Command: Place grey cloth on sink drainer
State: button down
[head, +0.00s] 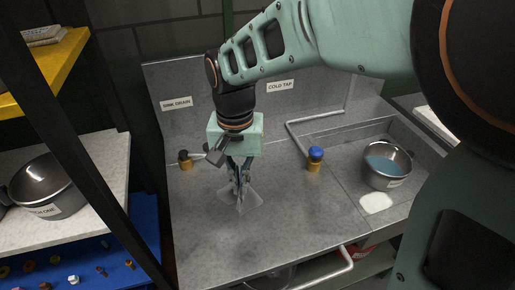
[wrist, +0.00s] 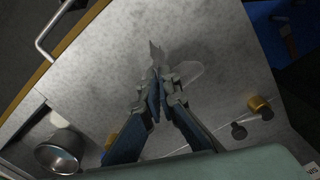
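The grey cloth (head: 252,198) is a thin, pale grey, crumpled piece at my fingertips, low over the flat grey sink drainer (head: 215,235). My gripper (head: 240,188) points down with its fingers close together, shut on the cloth. In the wrist view the cloth (wrist: 188,72) sticks out beside and beyond the fingertips of my gripper (wrist: 158,88). Its lower edge looks at or very near the drainer surface (wrist: 105,65); I cannot tell whether it touches. Part of the cloth is hidden between the fingers.
A blue-topped tap knob (head: 315,158) and a brass knob (head: 185,160) stand on the worktop. A metal pot with bluish liquid (head: 387,165) sits in the recessed basin at right, beside a white patch (head: 376,203). A rail (head: 330,270) runs along the front edge. The drainer's front is clear.

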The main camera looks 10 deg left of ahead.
dwell(0.6)
jog(key=w+a+n, duration=0.1)
jog(key=w+a, duration=0.5)
jog(key=w, duration=0.3)
jog(key=s+d+f, duration=0.3)
jog(key=s+f, duration=0.1)
jog(key=s, duration=0.1)
jog(key=s+d+f, duration=0.3)
jog(key=s+f, duration=0.1)
jog(key=f, duration=0.1)
jog(key=s+d+f, duration=0.3)
jog(key=s+f, duration=0.2)
jog(key=shift+s+d, duration=0.3)
jog(key=c, duration=1.8)
grip_release()
jog(key=shift+o, duration=0.2)
